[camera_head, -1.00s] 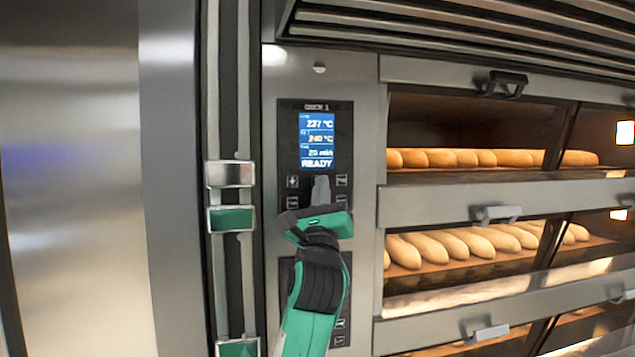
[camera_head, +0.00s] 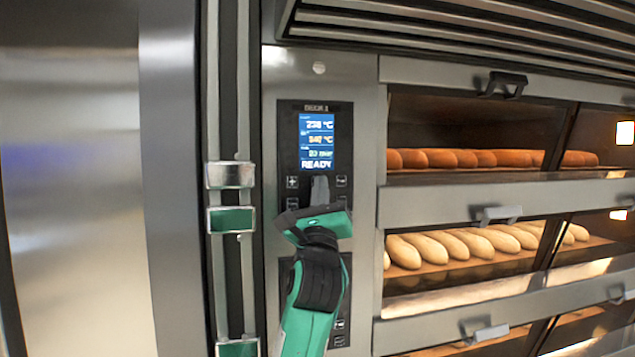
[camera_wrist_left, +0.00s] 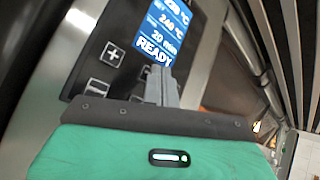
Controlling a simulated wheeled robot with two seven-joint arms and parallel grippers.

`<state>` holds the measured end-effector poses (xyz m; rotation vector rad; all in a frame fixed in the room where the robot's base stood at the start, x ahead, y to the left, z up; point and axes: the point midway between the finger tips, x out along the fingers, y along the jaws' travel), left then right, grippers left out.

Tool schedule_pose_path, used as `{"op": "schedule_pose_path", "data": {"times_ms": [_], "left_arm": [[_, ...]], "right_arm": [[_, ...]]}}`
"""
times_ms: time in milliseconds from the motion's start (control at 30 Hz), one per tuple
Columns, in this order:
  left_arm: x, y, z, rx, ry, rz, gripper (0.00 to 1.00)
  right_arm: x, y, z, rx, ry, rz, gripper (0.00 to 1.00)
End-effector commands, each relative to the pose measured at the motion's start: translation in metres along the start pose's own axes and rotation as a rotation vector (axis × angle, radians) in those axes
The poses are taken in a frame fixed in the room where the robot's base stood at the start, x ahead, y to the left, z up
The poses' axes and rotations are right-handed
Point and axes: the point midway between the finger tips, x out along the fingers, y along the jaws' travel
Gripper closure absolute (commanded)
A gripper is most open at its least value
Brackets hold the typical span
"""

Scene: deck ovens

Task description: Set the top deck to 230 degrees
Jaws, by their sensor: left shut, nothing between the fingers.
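The top deck's control panel (camera_head: 286,140), labelled DECK 1, has a lit blue screen (camera_head: 316,142). In the left wrist view the screen (camera_wrist_left: 165,30) reads 240 °C in its middle line, 20 min and READY; the top temperature is partly cut off and looks like 238 in the head view. A plus button (camera_head: 292,182) sits below the screen's left; it also shows in the left wrist view (camera_wrist_left: 112,54). My left gripper (camera_head: 320,186) is shut and empty, its tips just below the screen between the button columns. I cannot tell whether it touches the panel. My right gripper is out of view.
The top deck (camera_head: 455,158) holds browned loaves behind its door. The deck below holds paler loaves (camera_head: 470,243). Door handles (camera_head: 502,84) jut out to the right. A metal post with latches (camera_head: 230,174) stands left of the panel.

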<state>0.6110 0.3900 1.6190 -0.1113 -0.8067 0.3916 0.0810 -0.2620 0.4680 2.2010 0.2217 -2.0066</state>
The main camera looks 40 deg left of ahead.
Motion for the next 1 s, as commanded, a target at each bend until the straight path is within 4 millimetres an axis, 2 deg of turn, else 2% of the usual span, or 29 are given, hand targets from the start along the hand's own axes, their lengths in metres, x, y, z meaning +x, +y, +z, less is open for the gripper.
{"op": "schedule_pose_path", "data": {"times_ms": [1000], "left_arm": [[0.0066, 0.0048, -0.0048, 0.002, 0.001, 0.001, 1.00]], "right_arm": [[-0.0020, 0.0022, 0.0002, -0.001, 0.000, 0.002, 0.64]]}}
